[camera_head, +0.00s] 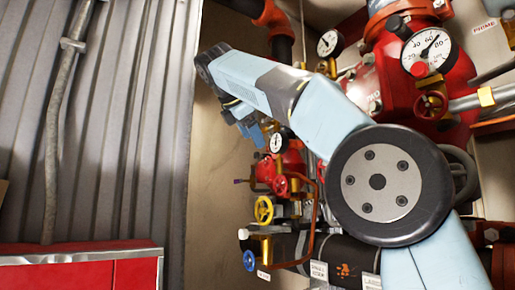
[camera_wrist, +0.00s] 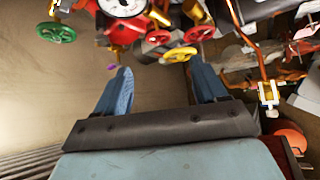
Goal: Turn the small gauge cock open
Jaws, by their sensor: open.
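My gripper (camera_wrist: 160,78) is open and empty in the wrist view, its two blue fingers apart and pointing toward the red and brass valve group. In the head view my gripper (camera_head: 254,131) shows in part beside a small white gauge (camera_head: 277,143). A white gauge (camera_wrist: 122,5) is cut by the top edge of the wrist view. A small purple-ended handle (camera_wrist: 111,67) lies just beyond the left fingertip; it also shows in the head view (camera_head: 238,181). I cannot tell for sure which small handle is the gauge cock, nor its setting.
A yellow handwheel (camera_wrist: 180,54) and red handwheels (camera_wrist: 158,38) stand close beyond the fingers. A green handwheel (camera_wrist: 56,32) is at upper left. A copper pipe (camera_wrist: 253,45) runs on the right. A blue handwheel (camera_head: 249,260) sits low. Bare wall (camera_head: 215,190) lies left.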

